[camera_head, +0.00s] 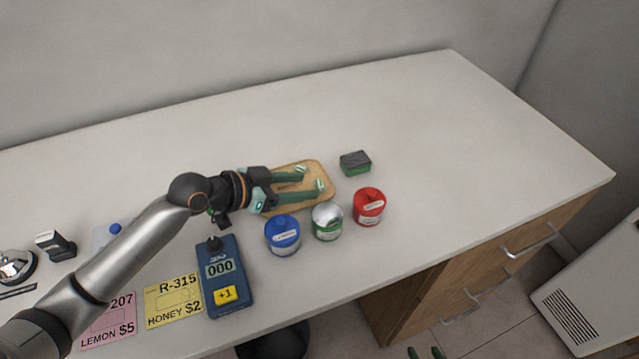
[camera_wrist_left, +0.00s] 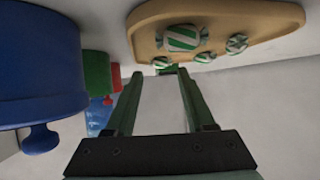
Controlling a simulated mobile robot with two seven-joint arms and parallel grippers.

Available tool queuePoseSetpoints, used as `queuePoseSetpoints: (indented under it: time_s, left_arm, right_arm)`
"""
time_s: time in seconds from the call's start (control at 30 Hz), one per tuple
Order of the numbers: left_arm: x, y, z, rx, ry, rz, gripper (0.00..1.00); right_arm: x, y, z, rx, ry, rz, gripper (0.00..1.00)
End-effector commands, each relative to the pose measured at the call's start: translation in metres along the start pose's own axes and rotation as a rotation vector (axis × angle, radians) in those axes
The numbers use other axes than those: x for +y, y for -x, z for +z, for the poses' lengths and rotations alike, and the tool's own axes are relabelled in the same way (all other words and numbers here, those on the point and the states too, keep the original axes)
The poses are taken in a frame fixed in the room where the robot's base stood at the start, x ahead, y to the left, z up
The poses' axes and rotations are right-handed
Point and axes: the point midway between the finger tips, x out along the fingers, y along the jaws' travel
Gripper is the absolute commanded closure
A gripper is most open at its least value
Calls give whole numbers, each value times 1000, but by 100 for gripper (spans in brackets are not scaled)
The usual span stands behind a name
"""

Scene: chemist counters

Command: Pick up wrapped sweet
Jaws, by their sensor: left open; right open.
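Several wrapped sweets with green and white stripes lie on a wooden tray (camera_wrist_left: 278,18) in the left wrist view. The largest-looking wrapped sweet (camera_wrist_left: 185,38) is beyond the fingertips; a smaller one (camera_wrist_left: 160,62) is close to them. In the head view the tray (camera_head: 322,168) lies under my left gripper (camera_head: 312,181), with green-white patches by its fingertips. My left gripper, also in the wrist view (camera_wrist_left: 158,76), is open, with nothing between its fingers. Its exact height over the tray is unclear. My right gripper (camera_head: 427,353) shows only two green fingertips, apart, at the bottom edge.
Blue (camera_head: 283,236), green-white (camera_head: 327,221) and red (camera_head: 368,207) canisters stand in front of the tray. A black-green sponge-like block (camera_head: 355,163) lies right of it. The counter's back and right are clear.

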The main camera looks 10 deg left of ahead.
Motion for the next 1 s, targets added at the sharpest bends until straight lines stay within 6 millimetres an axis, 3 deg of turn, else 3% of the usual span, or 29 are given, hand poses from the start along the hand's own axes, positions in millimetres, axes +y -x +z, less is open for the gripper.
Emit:
queuePoseSetpoints:
  time_s: [0.2, 0.5, 1.0]
  left_arm:
    - [-1, -28, -1, 1, 2, 0, 46]
    - [-1, -31, 0, 0, 0, 0, 47]
    - [-1, -31, 0, -1, 1, -1, 100]
  right_arm:
    - [0, 0, -1, 1, 0, 0, 50]
    - [0, 0, -1, 1, 0, 0, 50]
    - [0, 0, -1, 0, 0, 0, 50]
